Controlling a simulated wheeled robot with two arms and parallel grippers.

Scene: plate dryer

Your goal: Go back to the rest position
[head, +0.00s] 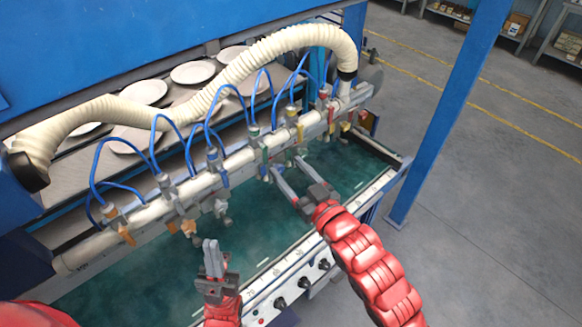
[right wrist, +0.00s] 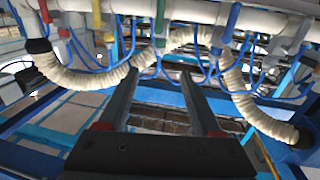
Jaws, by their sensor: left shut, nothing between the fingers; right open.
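My left gripper (head: 210,243) is in the lower middle of the head view, above the green belt near the front rail. Its grey fingers are together and empty. My right gripper (head: 287,166) is further right, reaching in toward the pipe with nozzles (head: 240,158). Its two fingers are spread with nothing visible between them. In the head view its tips overlap the area below the nozzles; I cannot tell whether they touch. In the right wrist view the open right gripper (right wrist: 159,80) points toward the dryer, with the pipe (right wrist: 180,12) across the top.
A cream hose (head: 270,45) and thin blue tubes arch over the pipe. White plates (head: 192,72) lie behind it. The green belt (head: 130,270) runs below. A front rail with black knobs (head: 302,282) and a blue post (head: 450,110) are close by. Open floor lies right.

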